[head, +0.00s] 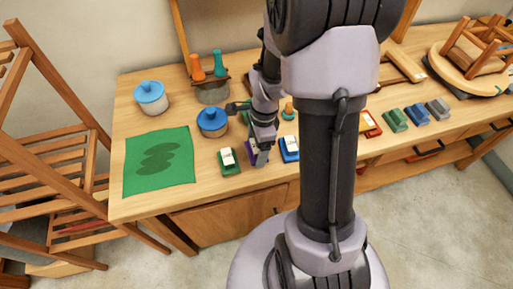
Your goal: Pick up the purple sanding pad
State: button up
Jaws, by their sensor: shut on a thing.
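The purple sanding pad (250,146) is near the front edge of the workbench, between a green pad on its left and a blue pad on its right. My gripper (259,157) reaches down over it and is shut on it. The gripper and wrist hide most of the pad, so only a strip of purple shows. I cannot tell whether the pad still touches the bench top.
The green pad (229,161) and blue pad (289,148) flank my gripper closely. A blue-lidded pot (212,122) stands behind. A green cloth (159,162) lies left. Several pads, including a green one (394,120), sit right. Wooden chair frames (40,150) stand left.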

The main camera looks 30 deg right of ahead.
notch_tip(320, 180, up, 2)
jog(key=shift+p, duration=0.35)
jog(key=s+r+b, duration=0.1)
jog(key=s+b, duration=0.7)
jog(key=s, duration=0.8)
jog(key=shift+d, duration=0.25)
